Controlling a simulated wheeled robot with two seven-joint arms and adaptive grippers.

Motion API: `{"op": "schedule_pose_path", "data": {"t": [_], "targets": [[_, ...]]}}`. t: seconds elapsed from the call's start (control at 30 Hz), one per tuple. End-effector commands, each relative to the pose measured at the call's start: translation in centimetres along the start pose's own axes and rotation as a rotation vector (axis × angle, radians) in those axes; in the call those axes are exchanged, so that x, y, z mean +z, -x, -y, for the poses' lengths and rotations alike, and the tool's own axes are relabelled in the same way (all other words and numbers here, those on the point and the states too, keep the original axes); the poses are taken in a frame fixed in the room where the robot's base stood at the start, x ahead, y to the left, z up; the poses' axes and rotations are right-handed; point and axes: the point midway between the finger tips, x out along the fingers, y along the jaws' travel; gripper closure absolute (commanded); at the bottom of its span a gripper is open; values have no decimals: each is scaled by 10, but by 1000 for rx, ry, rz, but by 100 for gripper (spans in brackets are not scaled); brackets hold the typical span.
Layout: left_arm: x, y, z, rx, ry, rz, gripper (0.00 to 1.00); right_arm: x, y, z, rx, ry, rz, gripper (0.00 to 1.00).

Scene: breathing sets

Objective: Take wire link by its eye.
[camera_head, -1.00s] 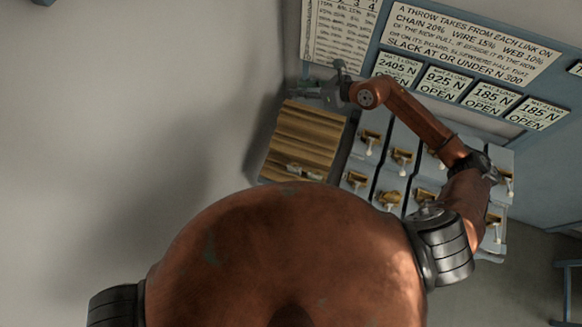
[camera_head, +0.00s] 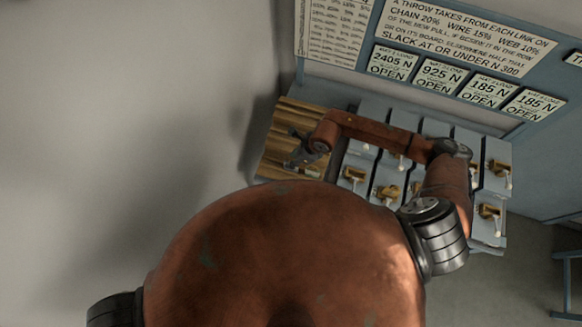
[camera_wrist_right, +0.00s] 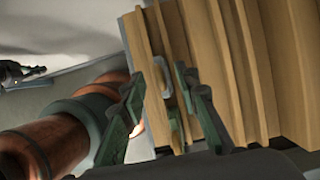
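My right gripper (camera_head: 300,152) is over the slatted wooden rack (camera_head: 283,122) in the head view. In the right wrist view the same gripper (camera_wrist_right: 160,95) is open, its two green-grey fingers apart. A small grey metal loop (camera_wrist_right: 161,68), perhaps the eye of the wire link, stands at the rack's wooden slats, between and just beyond the fingertips. No finger visibly grips it. The rest of that link is hidden, and its kind cannot be told. My left gripper does not show in the head view; a dark gripper-like shape (camera_wrist_right: 22,74) at the left of the wrist view may be it.
Right of the rack is a grey-blue board with several brass fittings (camera_head: 388,193), partly behind my right arm. Above it, load cards (camera_head: 441,74) and a rule sign (camera_head: 470,35) are on the blue panel. The pale wall at left is clear.

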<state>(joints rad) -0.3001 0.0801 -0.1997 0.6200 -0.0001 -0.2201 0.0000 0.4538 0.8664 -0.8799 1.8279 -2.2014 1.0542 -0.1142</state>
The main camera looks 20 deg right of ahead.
Motion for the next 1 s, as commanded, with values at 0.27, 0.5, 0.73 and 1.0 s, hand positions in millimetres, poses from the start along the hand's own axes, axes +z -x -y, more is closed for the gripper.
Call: {"op": "schedule_pose_path", "data": {"t": [0.27, 0.5, 0.73, 1.0], "targets": [[1, -10, 0, 0, 0, 0, 100, 1, -17, 0, 0, 0, 2, 71], [1, -10, 0, 0, 0, 0, 100, 1, -17, 0, 1, 0, 2, 82], [1, -10, 0, 0, -1, 0, 100, 1, -17, 0, 1, 0, 2, 98], [1, -10, 0, 0, -1, 0, 100, 1, -17, 0, 1, 0, 2, 100]]}}
